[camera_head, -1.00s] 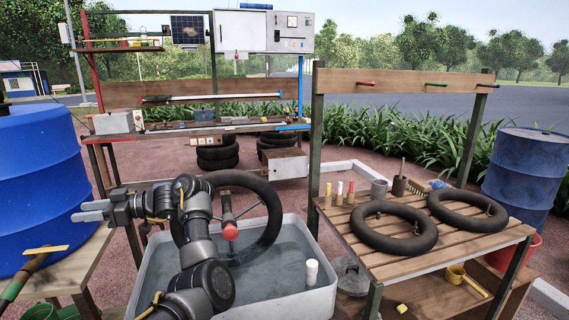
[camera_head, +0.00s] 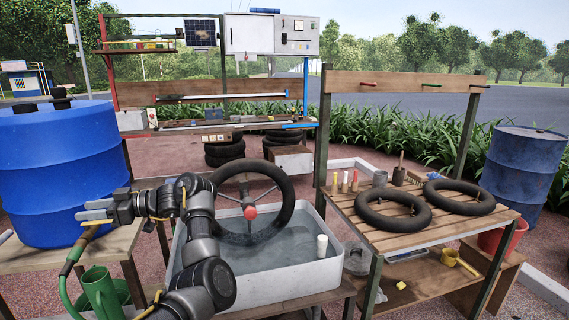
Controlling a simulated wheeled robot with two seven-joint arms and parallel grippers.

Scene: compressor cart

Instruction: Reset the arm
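My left arm comes in from the bottom and bends to the left, in front of the water tub. My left gripper (camera_head: 82,211) points left at the front of the blue barrel (camera_head: 60,165). Its two fingers show with a gap between them and I see nothing held. A hose handle (camera_head: 76,252) with a yellow end stands just below and behind the gripper; I cannot tell whether they touch. My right gripper is not in view.
A slatted table (camera_head: 400,248) at right carries two black tubes (camera_head: 393,209).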

